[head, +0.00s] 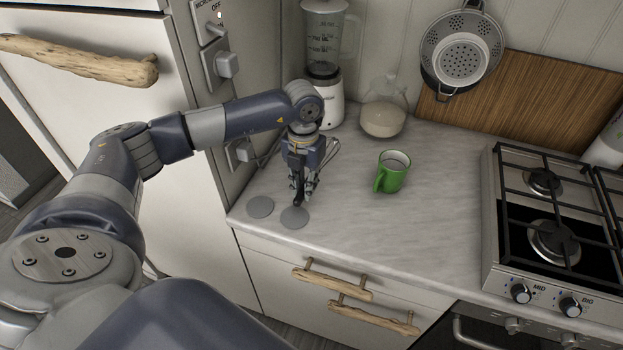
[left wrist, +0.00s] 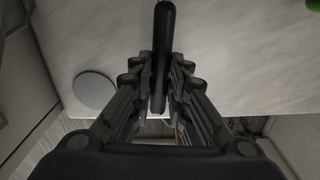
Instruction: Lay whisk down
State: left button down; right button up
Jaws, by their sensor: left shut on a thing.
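My left gripper (head: 302,188) is over the left part of the marble counter, near its front edge. It is shut on the whisk, whose dark handle (left wrist: 163,45) shows between the fingers in the left wrist view. In the head view, thin wire loops, seemingly the whisk's (head: 331,148), show just right of and behind the gripper. The handle's dark end (head: 298,201) points toward the front edge, above a grey disc (head: 295,219). I cannot tell whether the whisk touches the counter. My right gripper is not in view.
A second grey disc (head: 260,207) lies left of the first. A green mug (head: 394,172) stands to the right, with a glass jar (head: 384,112) and a blender (head: 325,55) behind. The gas stove (head: 500,262) is at far right. Counter between mug and stove is clear.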

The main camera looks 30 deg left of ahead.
pick_arm(q)
jog(key=shift+w, duration=0.65)
jog(key=shift+w+a+p, duration=0.1)
jog(key=shift+w+p, duration=0.25)
jog(key=shift+w, duration=0.35)
jog(key=shift+w+f+p, duration=0.2)
jog(key=shift+f+p, duration=0.1)
jog(key=shift+p, duration=0.1)
jog(key=shift+f+p, duration=0.45)
jog(key=shift+f, duration=1)
jog(key=c, duration=2)
grip_release()
jog(key=shift+f, duration=0.1)
jog(key=o, duration=0.4)
